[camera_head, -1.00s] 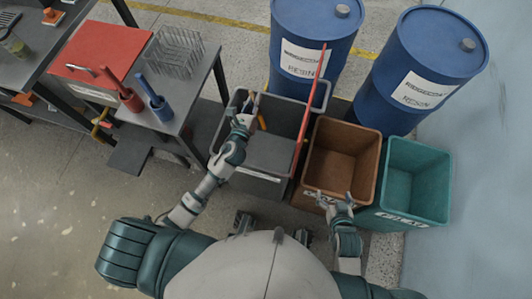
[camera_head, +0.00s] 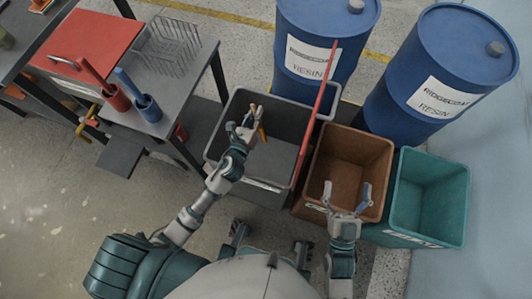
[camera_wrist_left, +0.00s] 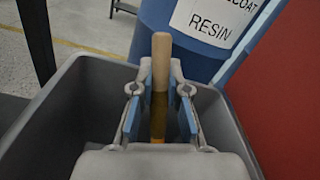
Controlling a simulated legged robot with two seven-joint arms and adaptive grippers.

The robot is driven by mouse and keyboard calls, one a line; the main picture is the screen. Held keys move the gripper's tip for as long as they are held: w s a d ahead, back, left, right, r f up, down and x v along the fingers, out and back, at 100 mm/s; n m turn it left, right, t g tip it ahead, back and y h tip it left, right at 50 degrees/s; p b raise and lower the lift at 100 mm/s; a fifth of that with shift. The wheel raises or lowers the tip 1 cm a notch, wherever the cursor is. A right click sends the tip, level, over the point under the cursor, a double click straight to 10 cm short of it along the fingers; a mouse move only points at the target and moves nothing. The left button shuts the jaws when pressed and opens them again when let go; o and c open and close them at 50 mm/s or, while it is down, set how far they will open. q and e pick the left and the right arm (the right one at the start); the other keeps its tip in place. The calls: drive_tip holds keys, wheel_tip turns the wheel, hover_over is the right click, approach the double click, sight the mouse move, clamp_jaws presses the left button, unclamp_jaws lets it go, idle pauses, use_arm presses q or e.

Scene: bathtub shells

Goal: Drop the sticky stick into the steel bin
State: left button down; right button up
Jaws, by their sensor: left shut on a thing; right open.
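The grey bin (camera_head: 228,107), which looks like the steel bin, stands on the floor left of a brown bin. My left gripper (camera_head: 248,124) is above its opening, toward the left side. In the left wrist view my left gripper (camera_wrist_left: 158,100) is shut on the stick (camera_wrist_left: 161,62), which has a pale wooden end, a darker middle and an orange part. The stick's orange part (camera_head: 262,133) shows beside the fingers in the head view. My right gripper (camera_head: 347,194) is open and empty over the front of the brown bin.
A thin red panel (camera_head: 318,108) stands upright between the grey bin and the brown bin (camera_head: 345,148). A teal bin (camera_head: 435,190) is at the right. Blue resin drums (camera_head: 325,25) stand behind. A workbench (camera_head: 190,90) with red and blue holders is at the left.

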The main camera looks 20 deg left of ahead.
use_arm(q)
wheel_tip(320, 180, down, 2)
drive_tip(key=shift+f+b, duration=0.1)
drive_tip(key=shift+b, duration=0.7)
use_arm(e)
drive_tip(key=shift+s+d+r+m+t, duration=0.15)
drive_tip(key=shift+s+r+m+t, duration=0.05)
drive_tip(key=shift+s+r+t, duration=0.5)
drive_tip(key=shift+s+d+r+m+t, duration=0.2)
drive_tip(key=shift+s+r+t, duration=0.45)
drive_tip(key=shift+t, duration=0.25)
drive_tip(key=shift+s+d+r+m+t, duration=0.2)
drive_tip(key=shift+s+r+t, duration=0.3)
drive_tip(key=shift+s+t, duration=0.3)
use_arm(q)
drive_tip(key=c, duration=1.1)
unclamp_jaws()
use_arm(e)
drive_tip(key=shift+w, duration=0.15)
use_arm(q)
drive_tip(key=shift+s, duration=0.1)
drive_tip(key=s, duration=1.1)
drive_tip(key=shift+s+a, duration=0.3)
drive_tip(key=shift+s, duration=0.05)
